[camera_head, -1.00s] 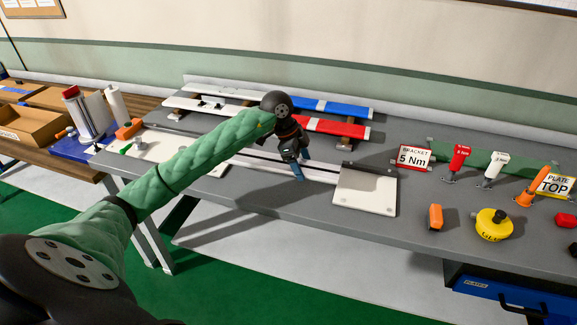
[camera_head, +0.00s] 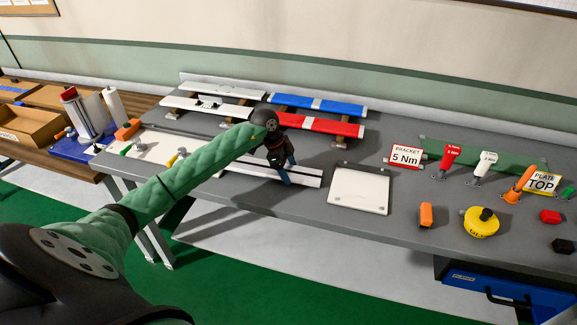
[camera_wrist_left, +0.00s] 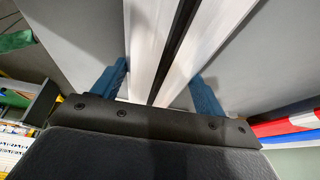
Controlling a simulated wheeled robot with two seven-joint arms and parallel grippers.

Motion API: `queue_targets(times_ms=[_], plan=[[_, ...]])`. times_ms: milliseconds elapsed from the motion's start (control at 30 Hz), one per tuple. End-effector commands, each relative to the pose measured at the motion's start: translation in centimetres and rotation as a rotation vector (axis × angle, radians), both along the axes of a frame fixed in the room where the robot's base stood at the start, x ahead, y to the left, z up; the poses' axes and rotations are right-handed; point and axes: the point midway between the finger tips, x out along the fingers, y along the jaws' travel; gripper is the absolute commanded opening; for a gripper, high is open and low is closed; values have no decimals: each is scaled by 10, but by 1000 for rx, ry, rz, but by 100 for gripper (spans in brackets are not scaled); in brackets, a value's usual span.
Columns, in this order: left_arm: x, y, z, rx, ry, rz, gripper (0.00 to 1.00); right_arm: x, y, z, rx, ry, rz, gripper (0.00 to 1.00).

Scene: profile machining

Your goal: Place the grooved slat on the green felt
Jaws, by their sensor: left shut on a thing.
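The grooved slat (camera_head: 306,178) is long and white with a dark groove along it. My left gripper (camera_head: 285,180) is shut on it from above, with a blue finger on each side. In the left wrist view the slat (camera_wrist_left: 148,50) runs between the two fingers of my left gripper (camera_wrist_left: 158,90). I cannot tell how far the slat is above the grey table. A green strip that looks like the felt (camera_head: 468,153) is at the back right, partly hidden by signs and tools. My right gripper is not in view.
A white plate (camera_head: 359,190) lies right of the slat. Red (camera_head: 320,124) and blue (camera_head: 318,104) bars on supports stand behind it. Signs, tools, an orange block (camera_head: 426,215) and a yellow round item (camera_head: 481,222) occupy the right side.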

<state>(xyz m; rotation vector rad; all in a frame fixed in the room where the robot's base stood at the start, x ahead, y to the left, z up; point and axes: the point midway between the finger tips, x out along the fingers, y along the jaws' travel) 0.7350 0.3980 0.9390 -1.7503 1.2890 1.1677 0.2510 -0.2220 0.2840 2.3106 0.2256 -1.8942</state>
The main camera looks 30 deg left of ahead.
Motion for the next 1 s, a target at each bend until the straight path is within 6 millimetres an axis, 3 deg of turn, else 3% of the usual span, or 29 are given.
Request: queue_targets(times_ms=[500,533,633,1000], plan=[[0,-1,-5,0,1,-1,38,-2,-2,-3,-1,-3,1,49],[-1,-1,-5,0,1,-2,76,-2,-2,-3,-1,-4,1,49],[0,-1,-5,0,1,-1,94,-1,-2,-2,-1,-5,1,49],[0,-1,-6,0,1,0,94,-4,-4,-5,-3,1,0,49]])
